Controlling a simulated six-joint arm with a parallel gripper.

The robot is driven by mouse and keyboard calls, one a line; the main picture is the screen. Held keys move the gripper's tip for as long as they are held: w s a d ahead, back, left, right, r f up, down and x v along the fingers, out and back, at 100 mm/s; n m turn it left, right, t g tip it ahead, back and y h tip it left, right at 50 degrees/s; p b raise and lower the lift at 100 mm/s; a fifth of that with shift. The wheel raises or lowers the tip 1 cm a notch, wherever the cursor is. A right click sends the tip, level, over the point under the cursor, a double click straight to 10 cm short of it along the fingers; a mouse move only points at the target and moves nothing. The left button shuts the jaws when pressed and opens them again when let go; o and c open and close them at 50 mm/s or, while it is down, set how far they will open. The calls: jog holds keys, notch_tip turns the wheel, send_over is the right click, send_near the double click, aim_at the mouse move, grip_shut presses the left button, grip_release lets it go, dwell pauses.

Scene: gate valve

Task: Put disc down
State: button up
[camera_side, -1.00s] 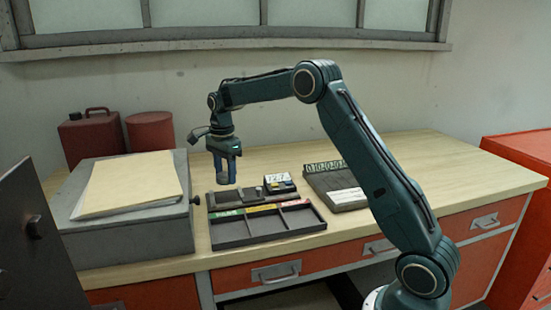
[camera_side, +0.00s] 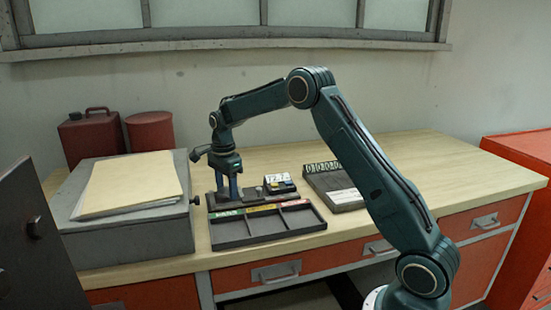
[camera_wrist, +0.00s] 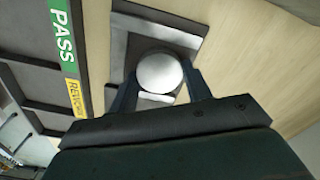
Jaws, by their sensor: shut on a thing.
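A round silver disc (camera_wrist: 158,72) sits between the two fingers of my gripper (camera_wrist: 160,78) in the wrist view. My gripper is shut on it. A dark flat stand (camera_wrist: 125,24) with a grey square area lies directly under the disc. In the side view my gripper (camera_side: 229,196) points straight down at the left end of this stand (camera_side: 250,195). The disc is hard to make out there. Whether the disc touches the stand cannot be told.
A dark sorting tray (camera_side: 232,232) with three compartments and green, yellow and red labels lies in front. A small display block (camera_side: 279,182) sits on the stand's right. A number board (camera_side: 335,185) is farther right. A grey box (camera_side: 130,235) with folders stands left.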

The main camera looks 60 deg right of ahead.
aim_at(227, 190)
jog(key=o, duration=1)
jog(key=shift+f, duration=0.15)
jog(key=shift+c, duration=0.2)
notch_tip(227, 190, up, 12)
jog(key=shift+r, duration=0.25)
